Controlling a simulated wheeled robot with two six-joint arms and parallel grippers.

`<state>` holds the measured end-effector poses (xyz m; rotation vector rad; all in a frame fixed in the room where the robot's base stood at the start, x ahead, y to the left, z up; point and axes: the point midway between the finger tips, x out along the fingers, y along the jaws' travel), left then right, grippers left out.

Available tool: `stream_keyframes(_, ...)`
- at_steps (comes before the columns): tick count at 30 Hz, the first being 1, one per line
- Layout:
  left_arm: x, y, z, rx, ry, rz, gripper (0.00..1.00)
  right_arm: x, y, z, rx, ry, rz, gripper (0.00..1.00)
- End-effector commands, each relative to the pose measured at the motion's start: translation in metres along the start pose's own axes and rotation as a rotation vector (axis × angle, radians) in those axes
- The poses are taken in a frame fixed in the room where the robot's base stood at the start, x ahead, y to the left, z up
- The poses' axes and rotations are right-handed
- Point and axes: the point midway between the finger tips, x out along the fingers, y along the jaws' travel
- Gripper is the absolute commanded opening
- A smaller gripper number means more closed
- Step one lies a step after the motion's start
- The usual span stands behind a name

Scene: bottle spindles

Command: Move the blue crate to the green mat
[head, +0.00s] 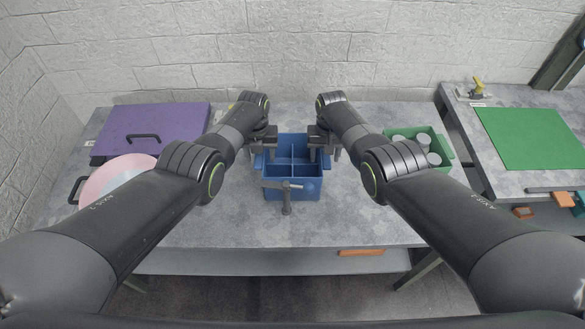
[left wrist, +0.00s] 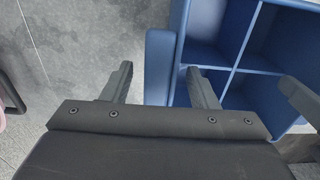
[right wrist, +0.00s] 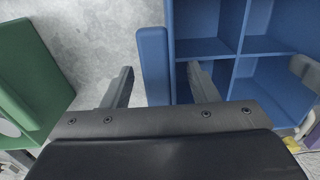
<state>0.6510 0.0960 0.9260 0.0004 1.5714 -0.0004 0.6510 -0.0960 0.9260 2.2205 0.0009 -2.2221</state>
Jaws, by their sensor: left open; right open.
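The blue crate (head: 292,183) stands on the middle of the grey table, upright, with dividers and empty compartments. My left gripper (head: 262,146) is open at its left side; in the left wrist view the crate's blue side handle (left wrist: 160,66) lies between the open fingers (left wrist: 158,85). My right gripper (head: 325,146) is open at its right side; in the right wrist view the other blue handle (right wrist: 153,65) lies between the fingers (right wrist: 160,85). Neither gripper visibly grips its handle. The green mat (head: 532,138) lies bare on a separate table at the right.
A green crate (head: 446,150) with several pale round-topped items stands right of the blue crate. A purple lidded box (head: 150,130) and a pink round thing (head: 115,178) are at the left. A grey tool (head: 286,192) shows at the blue crate's front. A gap separates the tables.

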Motion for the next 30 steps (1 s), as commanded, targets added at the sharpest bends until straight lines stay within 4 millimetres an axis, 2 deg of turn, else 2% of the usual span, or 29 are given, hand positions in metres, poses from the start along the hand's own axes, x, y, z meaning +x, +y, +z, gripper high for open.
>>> stream_keyframes(14, 0.0041, 0.0005, -0.0004, -0.001, 0.000, 0.000, 0.54, 0.0044, 0.0006, 0.0006, 0.001, 0.000, 0.000, 0.54)
stream_keyframes(27, 0.0041, 0.0006, -0.0005, -0.001, 0.000, 0.000, 0.00, 0.0043, 0.0006, 0.0006, 0.001, 0.000, 0.000, 0.00)
stream_keyframes(30, 0.0041, 0.0006, -0.0005, -0.001, 0.000, 0.000, 0.00, 0.0043, 0.0007, 0.0006, 0.001, 0.000, 0.001, 0.00)
